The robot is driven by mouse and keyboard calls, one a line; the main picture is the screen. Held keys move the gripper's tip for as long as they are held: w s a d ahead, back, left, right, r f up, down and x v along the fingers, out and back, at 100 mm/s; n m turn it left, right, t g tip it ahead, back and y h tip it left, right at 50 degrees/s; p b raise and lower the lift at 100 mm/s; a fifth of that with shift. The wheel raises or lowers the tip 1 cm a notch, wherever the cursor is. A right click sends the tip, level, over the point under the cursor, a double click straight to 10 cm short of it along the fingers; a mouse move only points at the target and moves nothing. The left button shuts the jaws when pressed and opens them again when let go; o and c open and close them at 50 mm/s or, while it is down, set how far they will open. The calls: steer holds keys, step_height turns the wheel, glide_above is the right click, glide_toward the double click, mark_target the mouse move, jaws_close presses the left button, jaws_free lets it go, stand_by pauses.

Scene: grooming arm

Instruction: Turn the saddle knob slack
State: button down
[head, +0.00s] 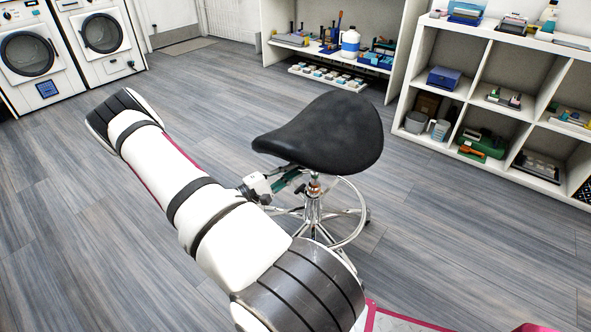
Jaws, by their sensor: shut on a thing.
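A saddle stool stands ahead, its black saddle seat (325,133) on a chrome column with a ring and a wheeled base (312,210). My white arm reaches across from the left and front toward the underside of the seat. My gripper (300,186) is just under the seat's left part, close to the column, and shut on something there. The saddle knob is not clearly visible; the gripper and the seat cover that spot. A small copper-coloured part (314,186) shows at the top of the column, right beside the gripper.
Two washing machines (103,33) stand at the far left. A white shelf with bottles and tools (330,68) is at the back, and a cubby shelf (480,115) is at the right. Wood-look floor around the stool is clear. A pink-edged white surface (385,322) shows at the bottom.

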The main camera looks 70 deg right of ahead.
steer(key=shift+n+h, duration=0.4)
steer(key=shift+n, duration=0.7)
steer(key=n, duration=0.2)
steer(key=shift+n+h, duration=0.3)
steer(key=shift+h, duration=0.1)
steer(key=c, duration=1.5)
jaws_free()
steer(key=shift+b+v, duration=0.65)
steer(key=shift+v, duration=3.4)
steer(key=shift+o, duration=0.4)
